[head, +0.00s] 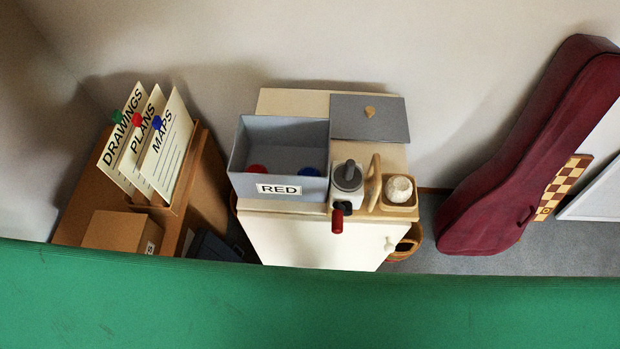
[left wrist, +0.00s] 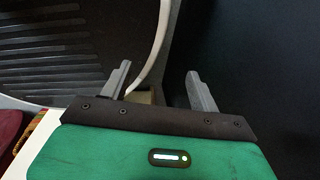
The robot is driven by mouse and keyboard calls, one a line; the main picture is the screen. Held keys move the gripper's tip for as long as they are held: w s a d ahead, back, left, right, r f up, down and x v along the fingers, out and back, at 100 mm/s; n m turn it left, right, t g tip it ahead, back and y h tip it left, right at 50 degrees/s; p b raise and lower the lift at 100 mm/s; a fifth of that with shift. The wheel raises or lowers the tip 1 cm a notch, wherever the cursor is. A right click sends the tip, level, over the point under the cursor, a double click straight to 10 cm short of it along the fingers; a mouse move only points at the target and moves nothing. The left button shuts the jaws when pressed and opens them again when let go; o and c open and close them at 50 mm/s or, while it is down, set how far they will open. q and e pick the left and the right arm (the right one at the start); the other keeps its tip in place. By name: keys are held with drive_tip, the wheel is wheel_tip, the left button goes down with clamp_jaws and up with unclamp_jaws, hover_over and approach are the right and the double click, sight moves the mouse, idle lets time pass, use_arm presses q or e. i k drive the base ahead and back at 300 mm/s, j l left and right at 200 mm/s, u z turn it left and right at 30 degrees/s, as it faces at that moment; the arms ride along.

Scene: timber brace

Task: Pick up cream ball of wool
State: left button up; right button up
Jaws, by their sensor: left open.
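The cream ball of wool (head: 398,189) looks like a pale round lump in the head view. It sits in a small wooden tray (head: 401,211) on the right front of a cream cabinet top. My left gripper (left wrist: 158,74) shows only in the left wrist view. Its two grey fingers are apart with nothing held between them. The wool does not show in that view, and neither gripper shows in the head view.
A grey lid (head: 370,118) lies behind. A maroon instrument case (head: 520,160) leans at right. Green covers the lower head view.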

sight(398, 189)
drive_tip(key=l+u, duration=0.35)
drive_tip(key=i+l+u, duration=0.1)
drive_tip(key=u, duration=0.2)
drive_tip(key=l+u, duration=0.35)
drive_tip(key=l+z, duration=0.1)
drive_tip(key=z, duration=0.25)
drive_tip(key=l+z, duration=0.1)
drive_tip(key=z, duration=0.2)
drive_tip(key=l+z, duration=0.1)
drive_tip(key=z, duration=0.25)
